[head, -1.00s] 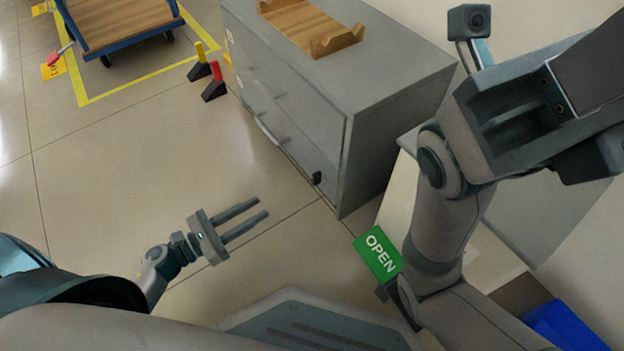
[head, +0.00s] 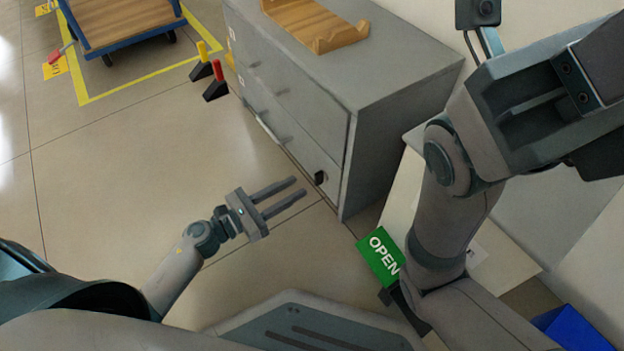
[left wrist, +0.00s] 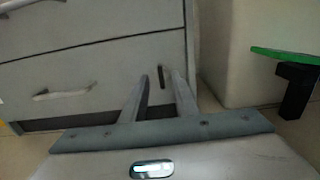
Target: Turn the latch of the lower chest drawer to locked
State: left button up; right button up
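The grey chest (head: 385,75) stands at the upper middle of the head view. Its lower drawer (head: 285,138) has a bar handle (head: 270,128) and a small dark latch (head: 320,177) near the chest's front corner. My left gripper (head: 299,187) is open and empty, with its two fingers pointing at the latch from a short way off. In the left wrist view, the latch (left wrist: 161,76) stands about upright, seen between the fingertips (left wrist: 160,76). The lower drawer (left wrist: 100,78) looks closed. My right arm crosses the right of the head view; its gripper does not show.
A wooden tray (head: 315,25) lies on the chest. A green OPEN sign (head: 379,256) stands near the chest's front corner. Red (head: 216,80) and yellow (head: 201,62) posts and a blue-edged cart (head: 120,25) are farther back.

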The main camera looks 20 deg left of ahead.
aim_at(315, 176)
pick_arm(q)
jog(key=b+x, duration=0.1)
jog(key=x, duration=0.5)
jog(key=shift+w+d, duration=0.25)
jog(key=shift+w, duration=0.1)
grip_shut()
